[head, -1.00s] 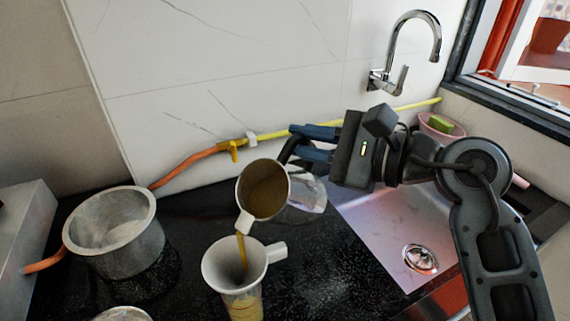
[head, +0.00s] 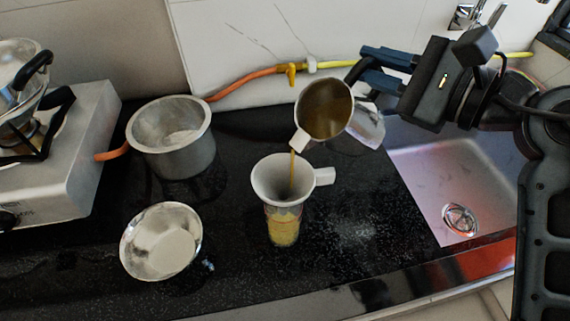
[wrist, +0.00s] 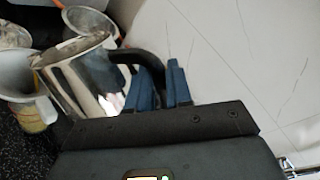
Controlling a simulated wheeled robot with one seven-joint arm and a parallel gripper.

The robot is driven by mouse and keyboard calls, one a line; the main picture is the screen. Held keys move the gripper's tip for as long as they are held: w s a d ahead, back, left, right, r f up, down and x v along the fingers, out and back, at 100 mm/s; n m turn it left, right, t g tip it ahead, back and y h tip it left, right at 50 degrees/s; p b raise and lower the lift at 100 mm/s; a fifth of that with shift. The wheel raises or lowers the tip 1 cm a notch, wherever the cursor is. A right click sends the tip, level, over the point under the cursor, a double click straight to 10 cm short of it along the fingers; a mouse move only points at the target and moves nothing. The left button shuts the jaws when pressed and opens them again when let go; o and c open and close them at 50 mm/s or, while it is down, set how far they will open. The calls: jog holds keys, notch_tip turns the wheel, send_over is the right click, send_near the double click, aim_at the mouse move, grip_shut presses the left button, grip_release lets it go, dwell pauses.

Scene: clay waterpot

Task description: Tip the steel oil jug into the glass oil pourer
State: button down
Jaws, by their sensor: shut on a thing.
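The steel oil jug (head: 324,108) is tilted over the glass oil pourer (head: 284,226), with brown-yellow oil inside. A thin stream of oil runs from its spout down into the white funnel-shaped top (head: 272,180) of the pourer. The pourer stands upright on the black counter with yellow oil in its glass body. My gripper (head: 366,66) is shut on the jug's black handle, to the right of the jug. In the wrist view the jug's shiny side (wrist: 88,80) shows, with the handle between my blue fingers (wrist: 160,88). The wrist view also shows the pourer (wrist: 32,112) at left.
A steel pot (head: 172,150) and a shallow steel bowl (head: 160,252) stand left of the pourer. A gas stove (head: 75,165) is at far left. The sink (head: 440,185) is at right. An orange hose (head: 245,85) runs along the wall.

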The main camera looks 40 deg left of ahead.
jog(key=shift+s+a+r+n+b, duration=0.1)
jog(key=shift+s+r+n+b, duration=0.2)
jog(key=shift+b, duration=1)
jog(key=shift+s+r+n+b, duration=0.1)
jog(key=shift+s+n+b, duration=0.3)
jog(key=shift+b, duration=0.85)
dwell(5.4)
